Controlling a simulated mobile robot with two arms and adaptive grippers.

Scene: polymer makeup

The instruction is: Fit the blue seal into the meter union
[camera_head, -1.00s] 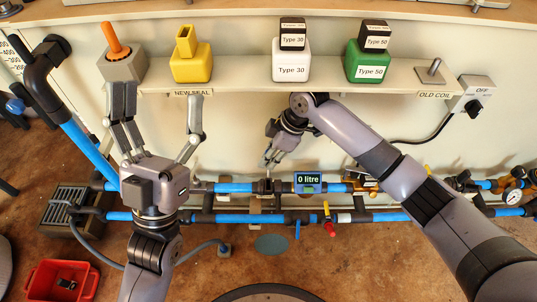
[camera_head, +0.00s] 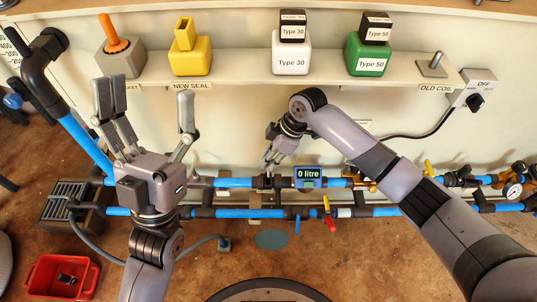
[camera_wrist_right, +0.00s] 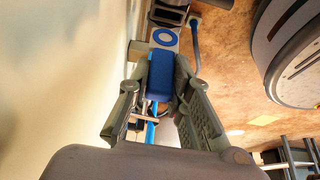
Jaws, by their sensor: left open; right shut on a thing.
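My right gripper (camera_head: 268,160) reaches down to the upper pipe, left of the meter (camera_head: 307,178), which reads 0 litre. In the right wrist view, its fingers (camera_wrist_right: 162,80) are shut around a dark blue block (camera_wrist_right: 160,75). I cannot tell whether block and ring are joined. A dark pipe fitting (camera_head: 263,183), perhaps the meter union, sits just below the right fingertips; its opening is not clear. My left gripper (camera_head: 148,115) is open and empty, fingers up before the shelf.
The shelf (camera_head: 235,65) holds an orange-handled tool in a grey block (camera_head: 120,62), a yellow container (camera_head: 192,55), a white Type 30 container (camera_head: 291,58) and a green Type 50 container (camera_head: 367,56). A lower pipe (camera_head: 240,213) has a red valve (camera_head: 330,223). A red bin (camera_head: 85,285) stands on the floor.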

